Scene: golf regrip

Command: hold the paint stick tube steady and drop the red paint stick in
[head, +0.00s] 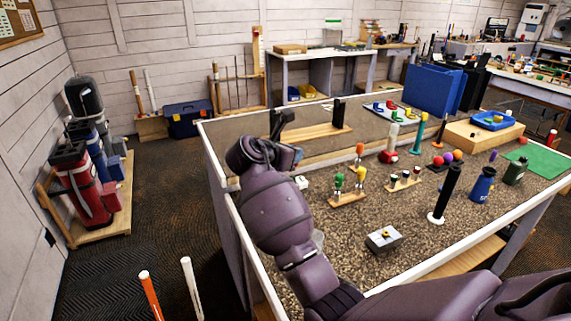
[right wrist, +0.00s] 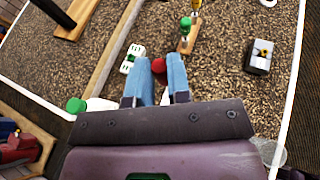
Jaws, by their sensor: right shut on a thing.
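My right gripper (right wrist: 158,72) has blue fingers in the right wrist view and is shut on a red-ended thing (right wrist: 159,65), taken to be the red paint stick. Only its rounded red end shows clearly; the fingers hide much of the rest. In the head view the right gripper (head: 283,157) is over the left part of the bench, in front of a wooden stand, and the stick is hidden there. A black tube (head: 446,193) stands upright on a white base at the bench's right; I cannot tell whether it is the paint stick tube. My left gripper is not in view.
A white slotted block (right wrist: 135,57) lies beside the fingertips. A wooden stand with black posts (head: 312,131) is behind. A small rack with green and yellow-topped tools (head: 348,197) and a grey box (head: 384,238) stand to the right. Speckled bench surface between them is clear.

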